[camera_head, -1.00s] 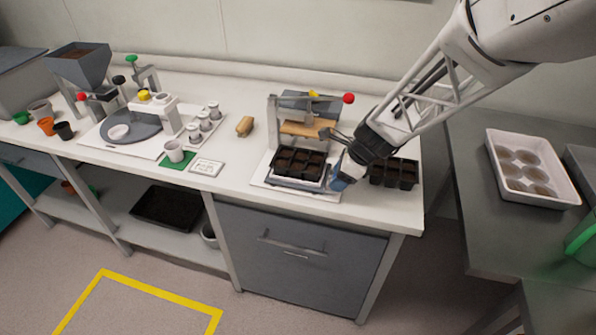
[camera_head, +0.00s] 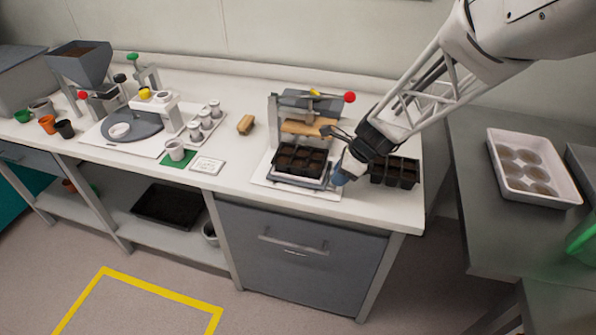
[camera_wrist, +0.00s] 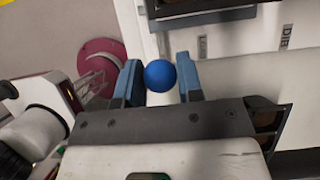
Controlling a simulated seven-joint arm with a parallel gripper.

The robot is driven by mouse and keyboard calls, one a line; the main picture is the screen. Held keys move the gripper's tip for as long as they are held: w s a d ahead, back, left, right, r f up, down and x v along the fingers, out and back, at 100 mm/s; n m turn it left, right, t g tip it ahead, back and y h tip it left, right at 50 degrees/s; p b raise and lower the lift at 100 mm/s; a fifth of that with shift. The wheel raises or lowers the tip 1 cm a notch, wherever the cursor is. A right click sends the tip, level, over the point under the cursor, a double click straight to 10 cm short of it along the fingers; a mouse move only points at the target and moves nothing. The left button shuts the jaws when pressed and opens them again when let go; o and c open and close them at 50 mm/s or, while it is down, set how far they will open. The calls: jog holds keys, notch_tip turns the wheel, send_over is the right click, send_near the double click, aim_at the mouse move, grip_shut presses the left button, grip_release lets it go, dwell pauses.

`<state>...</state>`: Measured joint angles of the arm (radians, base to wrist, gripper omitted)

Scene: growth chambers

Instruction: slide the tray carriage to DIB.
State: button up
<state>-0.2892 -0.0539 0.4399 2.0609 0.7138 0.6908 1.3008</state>
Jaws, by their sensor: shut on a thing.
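The tray carriage (camera_head: 302,184) sits on a white base plate on the bench and bears a black cell tray (camera_head: 299,157) filled with dark soil. It is in front of and partly under the press with a wooden plate (camera_head: 307,128). My gripper (camera_head: 342,175) is at the carriage's front right corner, pointing down. In the wrist view my gripper (camera_wrist: 159,80) has its blue fingers on either side of a round blue knob (camera_wrist: 160,75). A DIB label (camera_wrist: 286,36) shows on the white base to the right. A second label (camera_wrist: 203,47) nearer the knob is unreadable.
Another black cell tray (camera_head: 396,171) stands close to the right of my gripper. A wooden block (camera_head: 245,124) and a white card (camera_head: 207,165) lie to the left. The bench's front edge is near.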

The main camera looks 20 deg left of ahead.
jog(key=shift+w, duration=5.1)
jog(key=o, duration=0.6)
jog(key=shift+o, duration=0.2)
jog(key=shift+r, duration=0.15)
notch_tip(320, 180, up, 8)
jog(key=shift+f, duration=3.35)
